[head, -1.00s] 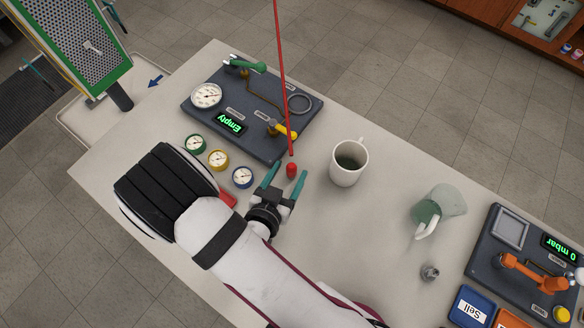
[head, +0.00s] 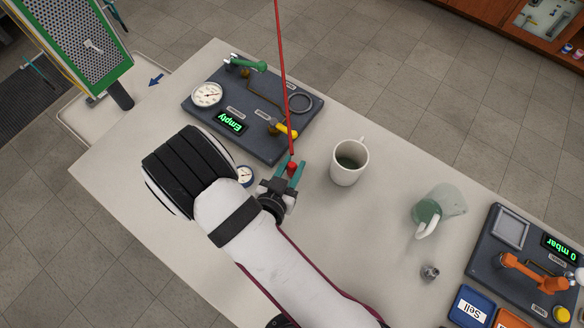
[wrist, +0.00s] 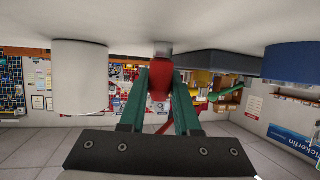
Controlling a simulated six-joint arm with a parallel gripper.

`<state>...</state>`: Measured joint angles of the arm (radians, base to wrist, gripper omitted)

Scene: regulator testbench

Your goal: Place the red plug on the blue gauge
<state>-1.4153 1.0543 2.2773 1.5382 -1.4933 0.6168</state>
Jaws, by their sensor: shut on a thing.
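The red plug (head: 291,168) is between the teal fingers of my gripper (head: 290,174), just above or on the table in front of the dark board. In the wrist view the red plug (wrist: 160,80) is clasped by both fingers (wrist: 160,95), with a grey tip toward the table. The blue gauge (head: 245,175) lies on the table just left of my gripper, its white dial up, partly covered by my arm. A blue round side (wrist: 291,62) at the wrist view's right looks like this gauge. The plug is apart from it.
A thin red line (head: 283,75) runs up from the plug. A dark board (head: 262,138) with a white dial, an "Empty" display and a yellow valve lies beyond. A white mug (head: 347,172) stands close on the right. A greenish jug (head: 428,212) is farther right.

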